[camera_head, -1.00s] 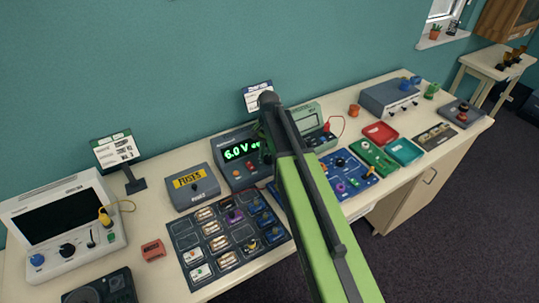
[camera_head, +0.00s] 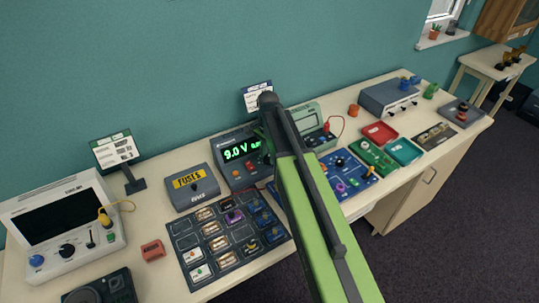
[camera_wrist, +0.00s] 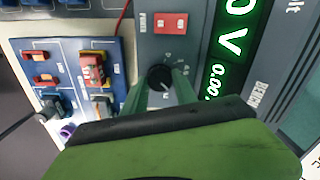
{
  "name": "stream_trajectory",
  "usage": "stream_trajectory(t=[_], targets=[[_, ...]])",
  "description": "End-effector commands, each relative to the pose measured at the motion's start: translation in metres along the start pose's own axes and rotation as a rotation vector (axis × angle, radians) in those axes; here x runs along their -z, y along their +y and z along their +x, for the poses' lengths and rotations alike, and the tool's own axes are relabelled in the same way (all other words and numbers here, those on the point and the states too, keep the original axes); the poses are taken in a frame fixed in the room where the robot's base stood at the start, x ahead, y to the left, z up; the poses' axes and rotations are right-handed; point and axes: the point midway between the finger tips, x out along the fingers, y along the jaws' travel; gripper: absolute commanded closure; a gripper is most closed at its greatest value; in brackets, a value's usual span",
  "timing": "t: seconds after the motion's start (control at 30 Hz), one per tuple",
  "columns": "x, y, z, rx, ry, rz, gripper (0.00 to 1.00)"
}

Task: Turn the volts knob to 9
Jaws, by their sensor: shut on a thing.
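The bench power supply (camera_head: 236,150) is a dark grey box at the back of the bench, and its green display (camera_head: 241,149) reads 9.0 V. In the wrist view the display (camera_wrist: 232,45) is turned sideways. The volts knob (camera_wrist: 158,76) is a small dark round knob with a light pointer line, on the panel beside the display. My gripper (camera_wrist: 170,92) has its green fingers shut on this knob. In the head view my green arm hides the knob and the fingertips. Part of the knob is hidden by the fingers.
A red switch (camera_wrist: 171,23) is on the supply's panel. A grey fuses box (camera_head: 188,188) stands left of the supply. A component board (camera_head: 228,236) lies in front, and a blue circuit board (camera_head: 347,172) lies to the right of my arm.

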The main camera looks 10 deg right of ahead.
Motion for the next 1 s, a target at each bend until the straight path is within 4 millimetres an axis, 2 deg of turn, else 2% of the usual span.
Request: stream_trajectory(t=[0.1, 0.13, 0.3, 0.67, 0.87, 1.0], targets=[[0.0, -0.001, 0.0, 0.002, 0.0, -0.001, 1.0], [0.0, -0.001, 0.0, 0.002, 0.0, -0.001, 0.64], [0.0, -0.001, 0.0, 0.002, 0.0, -0.002, 0.45], [0.0, -0.001, -0.004, 0.001, 0.0, -0.002, 0.45], [0.0, 0.0, -0.03, 0.001, 0.0, -0.002, 0.45], [0.0, -0.001, -0.061, 0.001, 0.0, -0.002, 0.45]])
